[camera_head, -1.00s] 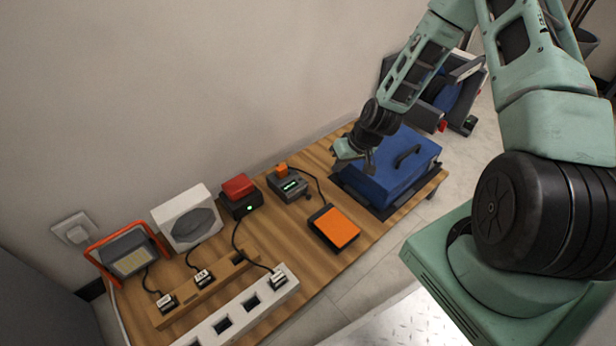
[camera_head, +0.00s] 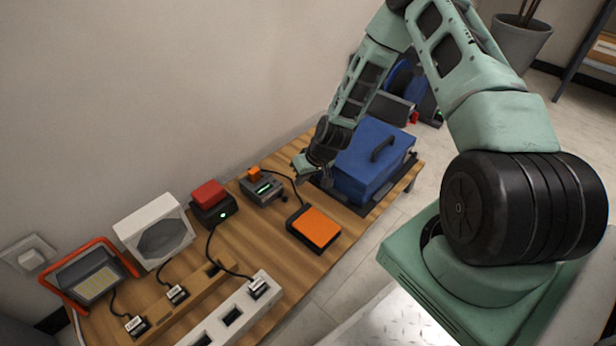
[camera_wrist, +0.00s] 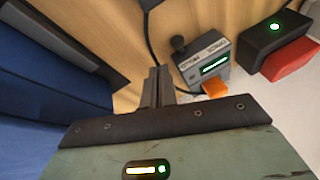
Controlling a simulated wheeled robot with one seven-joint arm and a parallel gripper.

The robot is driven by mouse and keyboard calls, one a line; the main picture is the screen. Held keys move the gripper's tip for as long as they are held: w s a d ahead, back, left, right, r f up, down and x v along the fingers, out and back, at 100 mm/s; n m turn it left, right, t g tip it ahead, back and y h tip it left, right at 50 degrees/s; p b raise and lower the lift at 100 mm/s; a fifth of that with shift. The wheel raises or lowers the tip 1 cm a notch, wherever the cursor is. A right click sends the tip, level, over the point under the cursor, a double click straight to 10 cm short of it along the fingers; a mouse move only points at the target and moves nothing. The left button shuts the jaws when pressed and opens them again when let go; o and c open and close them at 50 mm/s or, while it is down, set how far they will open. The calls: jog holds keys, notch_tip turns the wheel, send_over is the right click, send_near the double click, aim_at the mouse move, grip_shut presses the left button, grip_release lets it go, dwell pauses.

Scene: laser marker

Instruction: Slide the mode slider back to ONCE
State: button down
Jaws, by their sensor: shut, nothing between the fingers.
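A small grey control box (camera_head: 265,190) with a lit green display stands on the wooden table. It has an orange block (camera_head: 254,174) at its back and a dark knob (camera_head: 284,197) at its side. In the wrist view the box (camera_wrist: 205,60), the orange block (camera_wrist: 215,88) and the dark knob (camera_wrist: 179,43) show just right of my fingers. I cannot tell which part is the mode slider, and no ONCE label is readable. My gripper (camera_head: 325,182) is shut and empty, above the table between the control box and the blue lidded box (camera_head: 368,165), apart from the control box.
A black box with a red top (camera_head: 208,195) stands left of the control box. An orange-topped pad (camera_head: 315,229) lies in front. Cables run between them. A speaker-like white unit (camera_head: 155,232), work lamp (camera_head: 92,278) and socket strips (camera_head: 236,322) fill the left.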

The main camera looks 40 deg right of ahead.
aim_at(283, 198)
jog(key=a+f+b, duration=0.1)
jog(key=f, duration=0.1)
jog(key=a+f+b, duration=0.1)
jog(key=a, duration=0.1)
jog(key=shift+w+f, duration=0.35)
jog(key=shift+a, duration=0.1)
jog(key=a+p, duration=0.1)
jog(key=a, duration=0.2)
jog(key=a+p, duration=0.1)
jog(key=shift+s+a+r+p, duration=0.15)
jog(key=shift+s+r+p, duration=0.15)
jog(key=shift+s, duration=0.1)
jog(key=shift+s+a+f, duration=0.1)
jog(key=shift+a+f, duration=0.2)
jog(key=shift+a, duration=0.2)
